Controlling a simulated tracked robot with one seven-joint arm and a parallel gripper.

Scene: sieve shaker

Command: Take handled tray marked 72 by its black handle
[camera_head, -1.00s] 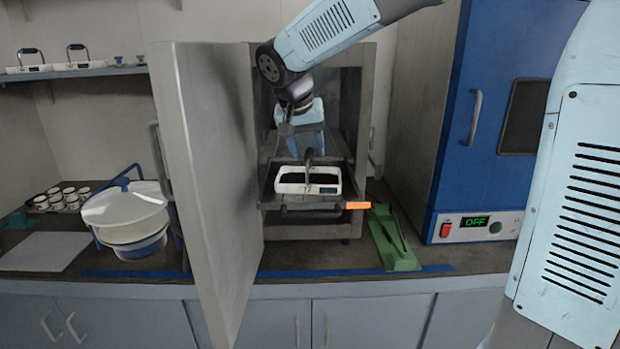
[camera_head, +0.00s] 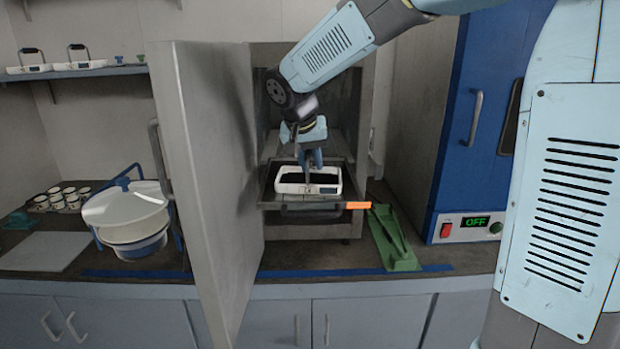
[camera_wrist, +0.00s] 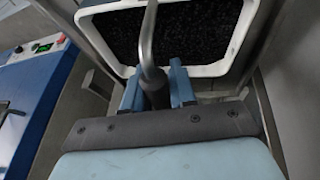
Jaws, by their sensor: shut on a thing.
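The handled tray (camera_head: 335,189) is white with dark contents and sits on a pulled-out shelf (camera_head: 280,206) in the open grey cabinet. Its number cannot be read. In the wrist view the white rim of the tray (camera_wrist: 197,72) and its dark fill lie just beyond my fingers. The black handle (camera_wrist: 149,45) rises over the tray, and its grip part lies between my two blue fingers. My gripper (camera_head: 311,160) points down at the tray from above; in the wrist view my gripper (camera_wrist: 157,92) is shut on the handle.
The cabinet door (camera_head: 208,180) stands open on the left. A green wedge-shaped piece (camera_head: 393,243) lies right of the cabinet, before a blue oven (camera_head: 478,130) reading OFF. A lidded white pot (camera_head: 128,212) and several small cups (camera_head: 62,198) stand left. Two handled trays are on the shelf (camera_head: 100,71).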

